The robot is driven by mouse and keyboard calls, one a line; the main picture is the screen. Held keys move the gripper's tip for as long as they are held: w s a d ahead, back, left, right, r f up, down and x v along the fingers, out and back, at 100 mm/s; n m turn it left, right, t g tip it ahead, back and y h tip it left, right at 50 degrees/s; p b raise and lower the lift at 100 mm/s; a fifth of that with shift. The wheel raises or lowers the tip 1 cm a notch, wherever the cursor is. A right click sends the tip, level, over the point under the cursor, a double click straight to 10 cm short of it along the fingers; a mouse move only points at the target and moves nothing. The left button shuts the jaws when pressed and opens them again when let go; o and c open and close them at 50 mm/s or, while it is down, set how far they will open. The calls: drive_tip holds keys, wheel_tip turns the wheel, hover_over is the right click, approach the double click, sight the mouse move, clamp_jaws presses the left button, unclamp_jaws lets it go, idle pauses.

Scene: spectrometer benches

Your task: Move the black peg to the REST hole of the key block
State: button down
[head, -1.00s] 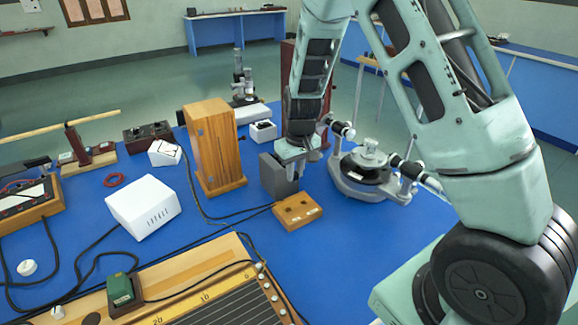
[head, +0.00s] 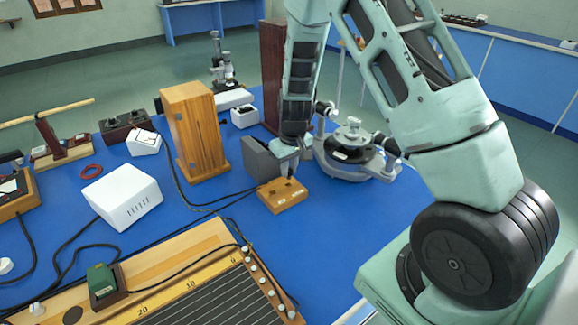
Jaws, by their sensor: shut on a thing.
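The key block (head: 284,197) is a small wooden block with small pale labels and dark spots on top. It lies on the blue bench, in front of a grey box. My gripper (head: 290,168) points down just above the block's back edge, close to the right side of the grey box. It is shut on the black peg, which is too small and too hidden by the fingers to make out. I cannot tell whether the peg touches the block or is in a hole, nor read which hole is REST.
The grey box (head: 262,160) stands close left of my gripper. A tall wooden box (head: 195,135) is farther left, and a round spectrometer (head: 355,155) stands close on the right. A cable runs to the block. Blue bench is clear in front right.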

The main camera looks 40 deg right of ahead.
drive_tip(key=shift+f+b, duration=1.2)
drive_tip(key=shift+f, duration=0.55)
drive_tip(key=c, duration=1.3)
unclamp_jaws()
drive_tip(key=shift+o, duration=0.2)
wheel_tip(320, 180, up, 17)
drive_tip(key=s, duration=0.2)
drive_tip(key=shift+r, duration=0.15)
drive_tip(key=shift+a, duration=0.1)
